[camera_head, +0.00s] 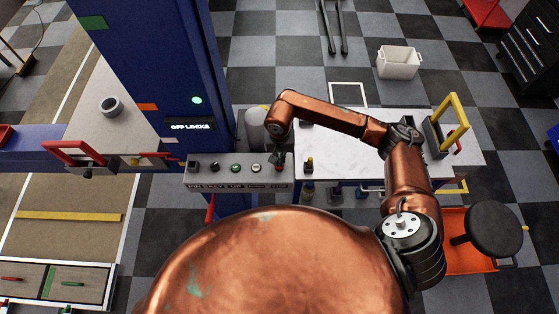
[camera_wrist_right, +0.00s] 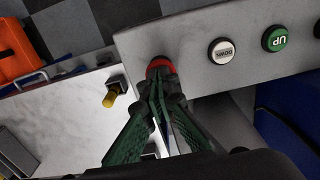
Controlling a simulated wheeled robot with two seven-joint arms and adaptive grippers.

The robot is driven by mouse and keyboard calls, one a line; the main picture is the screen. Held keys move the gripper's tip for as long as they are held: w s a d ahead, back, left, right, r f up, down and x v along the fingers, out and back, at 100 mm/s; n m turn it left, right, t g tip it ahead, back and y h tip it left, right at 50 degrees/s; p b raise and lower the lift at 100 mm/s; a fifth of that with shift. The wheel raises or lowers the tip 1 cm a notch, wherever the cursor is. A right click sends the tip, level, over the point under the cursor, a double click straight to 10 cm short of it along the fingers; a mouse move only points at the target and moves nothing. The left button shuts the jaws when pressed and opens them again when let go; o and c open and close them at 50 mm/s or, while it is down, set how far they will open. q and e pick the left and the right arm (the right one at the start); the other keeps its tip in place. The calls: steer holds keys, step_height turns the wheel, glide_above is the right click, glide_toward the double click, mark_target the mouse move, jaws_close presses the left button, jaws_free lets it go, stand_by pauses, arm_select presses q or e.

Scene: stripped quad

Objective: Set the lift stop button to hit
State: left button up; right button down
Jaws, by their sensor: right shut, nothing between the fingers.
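The lift's control panel (camera_head: 212,180) is a grey box on the blue post, with a row of round buttons along its top. The red stop button (camera_wrist_right: 159,63) is at the end of the row, partly hidden behind my right fingertips. My right gripper (camera_head: 278,162) is shut and empty over that end of the panel. In the right wrist view its green fingers (camera_wrist_right: 157,84) point at the red button, with the tips at its edge; I cannot tell whether they touch or press it. My left gripper is out of view.
A white "DOWN" button (camera_wrist_right: 222,50) and a green "UP" button (camera_wrist_right: 276,38) sit along the same panel. A small yellow-tipped part (camera_wrist_right: 110,98) stands on the pale workbench (camera_head: 345,145) beside it. The blue lift post (camera_head: 150,60) rises behind the panel.

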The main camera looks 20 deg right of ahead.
steer(key=shift+s+f+b, duration=0.15)
steer(key=shift+f+b, duration=0.75)
steer(key=shift+b, duration=0.1)
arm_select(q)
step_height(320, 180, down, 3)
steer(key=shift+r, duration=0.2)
arm_select(e)
steer(key=shift+s, duration=0.1)
steer(key=shift+f, duration=0.1)
steer(key=shift+r, duration=0.55)
steer(key=r, duration=0.1)
steer(key=r+p, duration=0.1)
steer(key=r, duration=0.1)
steer(key=shift+w, duration=0.3)
arm_select(q)
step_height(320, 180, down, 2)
steer(key=b, duration=0.3)
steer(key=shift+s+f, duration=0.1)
arm_select(e)
step_height(320, 180, up, 11)
steer(key=shift+s+f, duration=0.1)
